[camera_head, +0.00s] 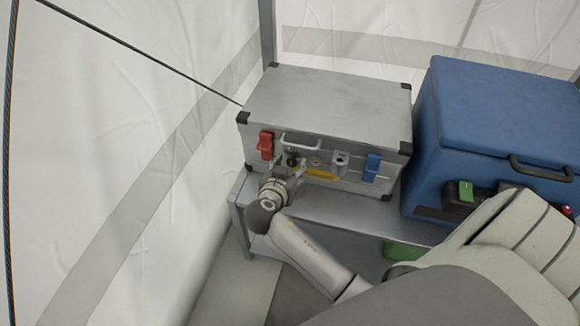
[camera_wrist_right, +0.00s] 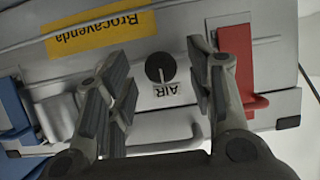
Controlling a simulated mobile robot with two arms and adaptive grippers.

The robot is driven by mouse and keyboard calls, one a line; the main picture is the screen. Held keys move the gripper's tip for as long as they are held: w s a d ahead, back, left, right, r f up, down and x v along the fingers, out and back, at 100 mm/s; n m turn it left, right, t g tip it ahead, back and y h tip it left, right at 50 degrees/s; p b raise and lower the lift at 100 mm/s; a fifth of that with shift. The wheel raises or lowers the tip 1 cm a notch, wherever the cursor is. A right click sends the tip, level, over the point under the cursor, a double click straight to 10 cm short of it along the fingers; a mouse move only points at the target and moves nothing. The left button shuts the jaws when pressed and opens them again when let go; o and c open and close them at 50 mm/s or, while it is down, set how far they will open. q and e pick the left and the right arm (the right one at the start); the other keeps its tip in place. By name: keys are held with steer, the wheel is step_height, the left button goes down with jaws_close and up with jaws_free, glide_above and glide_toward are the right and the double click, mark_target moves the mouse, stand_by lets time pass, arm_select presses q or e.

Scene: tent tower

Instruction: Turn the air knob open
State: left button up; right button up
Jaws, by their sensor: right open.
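The air knob (camera_wrist_right: 160,68) is a small round black dial with a pale pointer line. It is on the front of a silver case (camera_head: 330,100), with the label "AIR" (camera_wrist_right: 175,89) beside it. My right gripper (camera_wrist_right: 161,72) is open in the right wrist view, with one finger on each side of the knob and gaps to both. In the head view my right gripper (camera_head: 288,168) is at the case front, near the red latch, and partly covers that area. My left gripper is not in view.
The case has a red latch (camera_head: 265,146), a blue latch (camera_head: 371,167), a handle (camera_head: 301,141) and a yellow label (camera_wrist_right: 98,35). It stands on a grey shelf (camera_head: 340,213). A blue box (camera_head: 500,110) is to its right. White tent fabric (camera_head: 110,130) is at left.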

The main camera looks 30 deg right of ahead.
steer(key=shift+w+d+f, duration=0.2)
steer(key=shift+w+d, duration=0.1)
steer(key=shift+d, duration=0.05)
steer(key=c, duration=1)
